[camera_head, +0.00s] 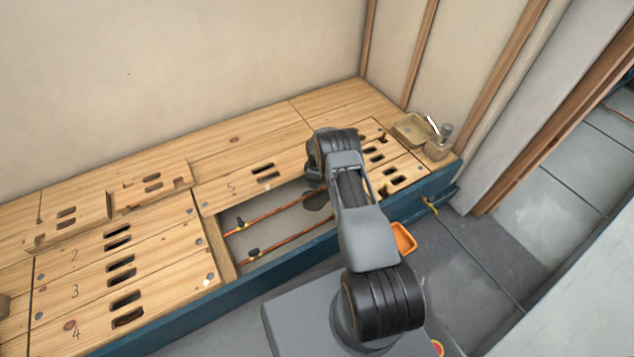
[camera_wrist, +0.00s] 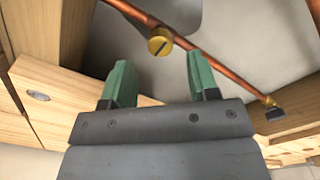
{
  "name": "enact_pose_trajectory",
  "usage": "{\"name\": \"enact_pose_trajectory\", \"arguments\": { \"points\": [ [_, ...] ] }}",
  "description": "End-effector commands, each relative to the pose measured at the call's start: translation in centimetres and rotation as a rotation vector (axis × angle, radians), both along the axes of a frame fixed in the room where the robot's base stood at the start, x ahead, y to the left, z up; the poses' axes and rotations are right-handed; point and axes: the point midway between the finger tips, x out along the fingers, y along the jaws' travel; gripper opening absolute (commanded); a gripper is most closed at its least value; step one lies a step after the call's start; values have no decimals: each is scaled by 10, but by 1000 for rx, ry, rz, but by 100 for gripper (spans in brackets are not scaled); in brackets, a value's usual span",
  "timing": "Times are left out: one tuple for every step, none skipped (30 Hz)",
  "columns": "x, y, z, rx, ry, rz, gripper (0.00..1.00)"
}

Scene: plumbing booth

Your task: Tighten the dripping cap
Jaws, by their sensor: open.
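A brass cap (camera_wrist: 159,42) with a dark slot across its face sits on a copper pipe in the wrist view. My gripper (camera_wrist: 160,72) has two green fingers, spread apart and empty. The cap shows just beyond the fingertips, roughly centred between them, apart from both. A second fitting (camera_wrist: 272,108) with a dark end is further along the copper pipe at the right. In the head view, two copper pipes (camera_head: 285,242) run through the floor opening, with dark-topped fittings (camera_head: 252,252) at the left. My arm hides the gripper there. No drip is clearly visible; a darker patch (camera_head: 317,200) lies under the pipes.
Wooden boards (camera_head: 160,245) with hand slots surround the opening, and its edges are close to my gripper. Loose boards (camera_head: 150,185) lie on top at the left. A tan tray (camera_head: 411,131) sits at the back right. An orange bin (camera_head: 403,238) is beside the blue platform edge.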

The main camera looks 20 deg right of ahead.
Motion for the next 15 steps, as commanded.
{"name": "enact_pose_trajectory", "arguments": {
  "points": [
    [0, 0, 18, 0, -1, 0, 55],
    [1, 0, 25, 0, -2, 0, 55],
    [1, 0, 33, 0, -2, 0, 55],
    [0, 0, 39, 0, -1, 0, 55],
    [0, 0, 45, 0, -2, 0, 55],
    [0, 0, 52, 0, -2, 0, 55],
    [0, 0, 57, 0, -2, 0, 55],
    [0, 0, 62, 0, -2, 0, 55],
    [0, 0, 69, 0, -2, 0, 55],
    [0, 0, 73, 0, -1, 0, 55],
    [0, 0, 77, 0, -1, 0, 55],
    [0, 0, 82, 0, -1, 0, 55],
    [0, 0, 85, -1, -1, 0, 55],
    [0, 0, 87, 0, 0, 0, 55],
    [0, 0, 90, 0, 0, 0, 55]
  ]
}}
